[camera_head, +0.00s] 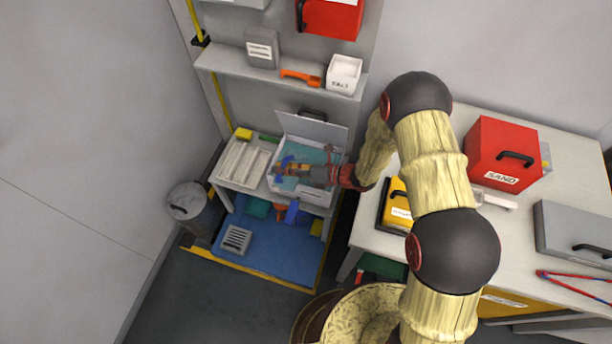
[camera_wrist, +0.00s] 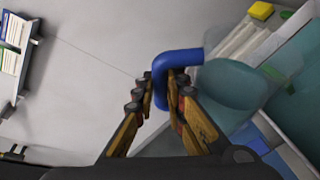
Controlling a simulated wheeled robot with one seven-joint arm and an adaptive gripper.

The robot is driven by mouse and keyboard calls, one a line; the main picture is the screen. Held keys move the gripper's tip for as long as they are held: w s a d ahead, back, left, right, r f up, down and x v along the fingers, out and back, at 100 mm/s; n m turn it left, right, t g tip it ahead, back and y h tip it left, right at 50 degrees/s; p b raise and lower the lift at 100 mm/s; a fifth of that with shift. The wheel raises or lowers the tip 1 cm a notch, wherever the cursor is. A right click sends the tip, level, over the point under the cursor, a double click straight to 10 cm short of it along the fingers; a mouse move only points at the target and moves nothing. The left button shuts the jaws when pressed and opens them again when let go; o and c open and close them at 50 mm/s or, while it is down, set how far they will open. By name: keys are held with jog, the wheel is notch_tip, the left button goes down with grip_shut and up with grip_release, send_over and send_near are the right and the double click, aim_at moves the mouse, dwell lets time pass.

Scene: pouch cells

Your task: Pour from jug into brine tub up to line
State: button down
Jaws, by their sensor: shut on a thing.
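My gripper (camera_head: 290,168) reaches over the open brine tub (camera_head: 312,192) in the head view. In the wrist view its fingers (camera_wrist: 163,80) are shut on the blue handle (camera_wrist: 178,60) of the jug. The jug's teal, rounded body (camera_wrist: 228,88) is to the right of the fingers, in front of the tub (camera_wrist: 302,52). In the head view the jug is mostly hidden by my gripper, with a bit of blue showing. Teal liquid shows inside the tub, whose lid (camera_head: 312,130) stands raised at the back. I cannot make out the line, the jug's exact tilt or a stream.
A white ribbed tray (camera_head: 243,163) sits left of the tub, with a yellow block (camera_head: 243,134) behind it. A shelf (camera_head: 225,62) with a white box (camera_head: 343,73) hangs above. A grey bin (camera_head: 188,201) stands at left. A table with a red case (camera_head: 503,150) is at right.

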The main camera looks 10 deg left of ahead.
aim_at(288, 157)
jog(key=shift+w+d+r+m+p, duration=0.1)
jog(key=shift+w+r+m+p, duration=0.2)
jog(key=shift+r, duration=0.1)
dwell(0.6)
jog(key=shift+w+r+g, duration=0.15)
jog(key=shift+r+g, duration=0.05)
jog(key=shift+g, duration=0.1)
jog(key=shift+w+d+p, duration=0.1)
jog(key=shift+p, duration=0.2)
dwell(0.3)
jog(key=shift+w+r+m+y, duration=0.1)
jog(key=shift+r+m+y, duration=0.1)
jog(key=shift+m+y, duration=0.15)
jog(key=shift+w+d+r+p, duration=0.1)
jog(key=shift+w+r+p, duration=0.05)
jog(key=shift+p, duration=0.15)
jog(key=shift+w+d+r+m, duration=0.1)
jog(key=shift+w+m, duration=0.05)
jog(key=shift+m, duration=0.1)
dwell(0.8)
jog(key=shift+w+r, duration=0.15)
jog(key=shift+w, duration=0.05)
jog(key=shift+w+d+r+m+y+p, duration=0.25)
jog(key=shift+w+m+p, duration=0.15)
jog(key=shift+m, duration=0.1)
dwell(1.0)
jog(key=shift+w, duration=0.1)
